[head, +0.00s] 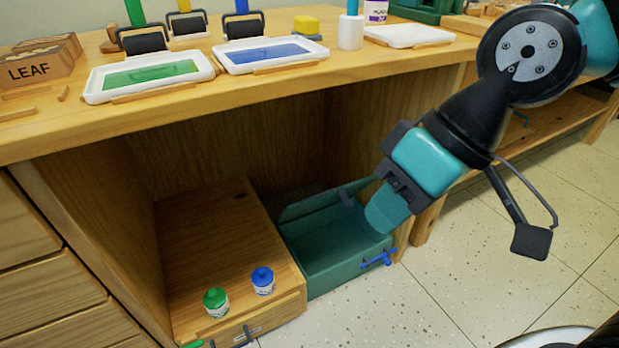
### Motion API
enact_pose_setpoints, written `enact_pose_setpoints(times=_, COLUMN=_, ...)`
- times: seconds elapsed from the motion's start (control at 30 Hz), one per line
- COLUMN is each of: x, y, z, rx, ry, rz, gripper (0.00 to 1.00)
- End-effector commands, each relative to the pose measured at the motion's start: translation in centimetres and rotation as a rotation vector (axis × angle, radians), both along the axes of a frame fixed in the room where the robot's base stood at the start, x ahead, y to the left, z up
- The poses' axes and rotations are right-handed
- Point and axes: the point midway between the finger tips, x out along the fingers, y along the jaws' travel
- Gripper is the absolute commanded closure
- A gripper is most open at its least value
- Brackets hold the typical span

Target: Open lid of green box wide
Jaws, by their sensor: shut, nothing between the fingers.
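The green box (322,277) sits on the floor in the open bay under the workbench, right of a low wooden block. Its lid (308,206) is raised along the back edge, and the inside of the box shows below it. A blue latch (377,259) is on the front right of the box. My gripper (378,222) is shut and empty, pointing down at the right part of the box. It covers the lid's right end, and I cannot tell whether it touches the lid or box.
The wooden block (221,238) left of the box bears a green jar (216,303) and a blue jar (263,281). The bench top (262,92) hangs above the box, with ink trays and rollers on it. Tiled floor (470,255) is clear at the right.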

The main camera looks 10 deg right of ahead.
Motion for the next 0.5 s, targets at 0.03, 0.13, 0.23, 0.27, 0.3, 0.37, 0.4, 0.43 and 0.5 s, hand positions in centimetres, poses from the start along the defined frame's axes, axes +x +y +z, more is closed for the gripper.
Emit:
enact_pose_setpoints(times=0.03, x=0.8, y=0.6, z=-1.5, rx=0.033, ry=-0.004, rz=-0.009, gripper=1.0)
enact_pose_setpoints(times=0.13, x=2.5, y=2.2, z=-2.9, rx=0.117, ry=-0.022, rz=-0.034, gripper=1.0)
enact_pose_setpoints(times=0.23, x=4.6, y=3.8, z=-4.6, rx=0.216, ry=-0.04, rz=-0.072, gripper=1.0)
enact_pose_setpoints(times=0.27, x=5.3, y=4.3, z=-5.1, rx=0.249, ry=-0.046, rz=-0.086, gripper=1.0)
enact_pose_setpoints(times=0.3, x=6.2, y=5.0, z=-5.9, rx=0.298, ry=-0.052, rz=-0.108, gripper=1.0)
enact_pose_setpoints(times=0.37, x=8.0, y=6.0, z=-7.3, rx=0.379, ry=-0.062, rz=-0.15, gripper=1.0)
enact_pose_setpoints(times=0.4, x=9.2, y=6.6, z=-8.4, rx=0.439, ry=-0.068, rz=-0.185, gripper=1.0)
enact_pose_setpoints(times=0.43, x=10.4, y=7.1, z=-9.3, rx=0.491, ry=-0.073, rz=-0.216, gripper=1.0)
enact_pose_setpoints(times=0.5, x=13.5, y=7.9, z=-11.8, rx=0.63, ry=-0.084, rz=-0.316, gripper=1.0)
